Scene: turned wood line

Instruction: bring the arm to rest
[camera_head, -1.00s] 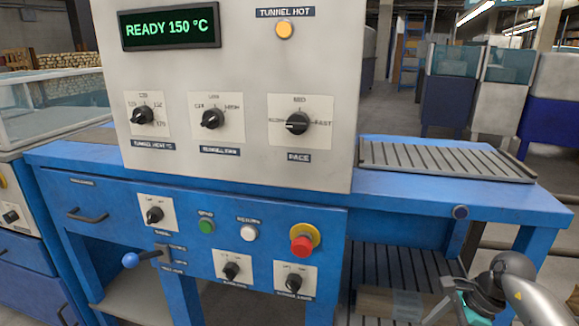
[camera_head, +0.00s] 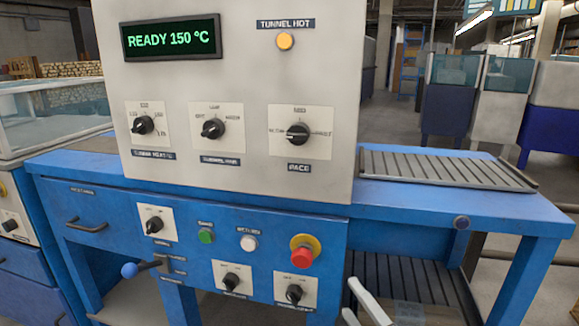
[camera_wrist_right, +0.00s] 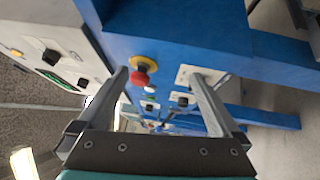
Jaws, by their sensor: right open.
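My right gripper (camera_head: 351,297) shows at the bottom edge of the head view, right of centre. Its two pale fingers are apart with nothing between them, and the rest of the arm is out of frame. In the right wrist view its fingers (camera_wrist_right: 158,75) are spread, and the blue machine front shows between and beyond them. The red stop button (camera_head: 302,256) on its yellow collar is above and left of the fingers in the head view. That button also shows between the fingers in the wrist view (camera_wrist_right: 141,76), apart from them. My left gripper is not in view.
The blue bench (camera_head: 480,204) carries a grey control box (camera_head: 240,60) reading READY 150 °C, with an amber lamp (camera_head: 285,41) above its knobs. A slatted tray (camera_head: 445,167) lies at right. A blue-knobbed lever (camera_head: 130,270) juts out at lower left. A slatted lower shelf (camera_head: 430,280) is near the gripper.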

